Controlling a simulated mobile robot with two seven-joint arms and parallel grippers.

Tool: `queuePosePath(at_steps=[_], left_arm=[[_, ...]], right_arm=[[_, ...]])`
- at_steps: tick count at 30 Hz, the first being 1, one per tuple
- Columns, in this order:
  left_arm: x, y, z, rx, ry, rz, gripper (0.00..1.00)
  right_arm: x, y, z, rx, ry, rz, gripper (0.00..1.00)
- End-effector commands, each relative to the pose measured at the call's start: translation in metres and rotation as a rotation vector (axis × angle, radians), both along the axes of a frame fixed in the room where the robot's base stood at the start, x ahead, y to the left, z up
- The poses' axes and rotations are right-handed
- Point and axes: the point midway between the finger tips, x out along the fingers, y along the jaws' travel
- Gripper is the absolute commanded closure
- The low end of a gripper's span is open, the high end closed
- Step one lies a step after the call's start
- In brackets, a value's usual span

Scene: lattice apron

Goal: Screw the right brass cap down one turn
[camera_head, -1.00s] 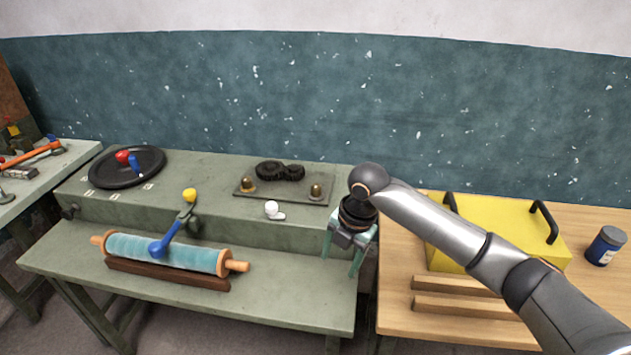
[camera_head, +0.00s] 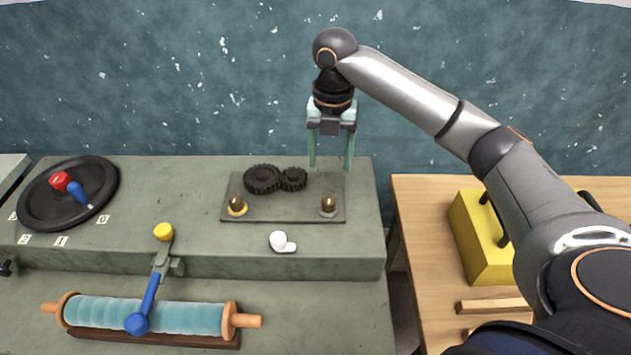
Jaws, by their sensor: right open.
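The right brass cap (camera_head: 328,204) stands upright at the right front of a grey plate (camera_head: 283,212) on the green bench. A second brass cap (camera_head: 237,203) stands at the plate's left front, with a yellow ring around its base. My right gripper (camera_head: 331,166) is open and empty, its fingers pointing down. In the picture it is above the right cap and apart from it; its exact height and depth are hard to tell. My left gripper is not in view.
Two dark gears (camera_head: 263,179) sit at the plate's back. A white knob (camera_head: 281,242) is in front of the plate. A lever with a yellow ball (camera_head: 163,231), a blue roller (camera_head: 178,315) and a black dial (camera_head: 35,205) lie left. A yellow box (camera_head: 474,236) stands right.

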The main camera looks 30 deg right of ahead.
Motion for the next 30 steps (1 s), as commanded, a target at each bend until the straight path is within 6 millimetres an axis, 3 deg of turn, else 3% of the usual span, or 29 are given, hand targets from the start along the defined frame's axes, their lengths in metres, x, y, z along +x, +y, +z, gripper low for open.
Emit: queuePosePath(at_steps=[5,18,24,30], left_arm=[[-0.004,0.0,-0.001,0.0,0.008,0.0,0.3],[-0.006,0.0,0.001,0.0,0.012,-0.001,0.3],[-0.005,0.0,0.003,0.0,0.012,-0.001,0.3],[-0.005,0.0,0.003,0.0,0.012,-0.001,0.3]], right_arm=[[-0.001,0.0,-0.018,-0.001,0.006,-0.001,0.3],[-0.001,0.0,-0.102,0.0,0.004,-0.001,0.3],[-0.001,0.0,-0.121,0.0,0.001,-0.002,0.3],[-0.001,0.0,-0.125,0.0,0.0,-0.001,0.3]])
